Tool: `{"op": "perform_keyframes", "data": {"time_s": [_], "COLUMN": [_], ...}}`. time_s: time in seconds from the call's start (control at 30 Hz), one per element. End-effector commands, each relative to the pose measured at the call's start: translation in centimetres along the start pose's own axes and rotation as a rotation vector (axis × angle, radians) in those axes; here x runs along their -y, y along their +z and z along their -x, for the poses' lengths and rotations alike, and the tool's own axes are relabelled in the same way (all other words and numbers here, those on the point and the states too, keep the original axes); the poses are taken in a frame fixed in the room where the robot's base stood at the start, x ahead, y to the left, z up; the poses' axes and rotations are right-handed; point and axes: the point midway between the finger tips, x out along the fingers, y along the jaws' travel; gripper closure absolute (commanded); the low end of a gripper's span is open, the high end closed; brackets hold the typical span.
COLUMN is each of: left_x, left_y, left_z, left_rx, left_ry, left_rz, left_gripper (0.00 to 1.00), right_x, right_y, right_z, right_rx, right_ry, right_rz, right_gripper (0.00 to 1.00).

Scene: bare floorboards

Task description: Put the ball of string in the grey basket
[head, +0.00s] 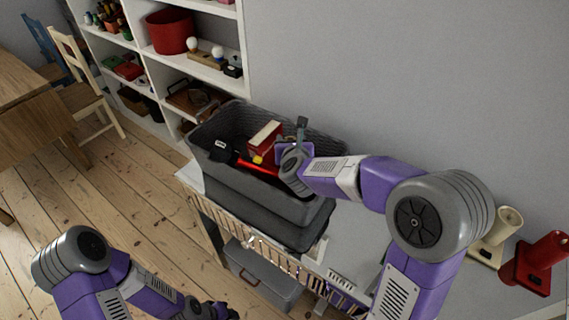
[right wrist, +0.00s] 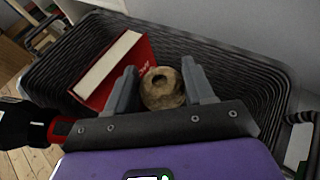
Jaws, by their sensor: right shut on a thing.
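The grey basket (head: 250,188) is a dark woven basket on a white shelf unit against the wall; its inside fills the right wrist view (right wrist: 235,65). My right gripper (right wrist: 160,70) reaches into the basket's opening, pointing down. Its two grey fingers are shut on the ball of string (right wrist: 163,92), a tan, round ball with a dark hole in its middle. Whether the ball touches the basket's floor I cannot tell. In the head view the right gripper (head: 292,155) hides the ball. My left gripper (head: 215,309) is at the bottom edge, partly cut off, far from the basket.
A red book (head: 265,138) leans inside the basket, left of the ball in the right wrist view. A black and red tool (head: 240,160) lies across the basket's left part. A white lamp and a red lamp (head: 540,265) stand at the right.

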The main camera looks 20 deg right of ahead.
Motion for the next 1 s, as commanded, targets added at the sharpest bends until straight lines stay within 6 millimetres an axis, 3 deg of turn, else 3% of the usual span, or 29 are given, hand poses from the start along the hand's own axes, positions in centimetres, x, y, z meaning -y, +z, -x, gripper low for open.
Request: {"op": "perform_keyframes", "data": {"time_s": [0.4,1.0], "left_x": [0.8,1.1], "left_y": [-0.1,-0.1], "left_z": [-2.2,-3.1], "left_rx": [0.000,0.000], "left_ry": [0.000,0.000], "left_rz": [0.000,0.000], "left_gripper": [0.57,0.57], "right_x": [0.0,0.0], "right_y": [-5.1,-5.8], "right_z": [-2.1,-2.4], "right_rx": [0.000,0.002], "right_ry": [0.001,0.003], "right_rz": [0.001,-0.001], "right_gripper": [0.77,0.77]}}
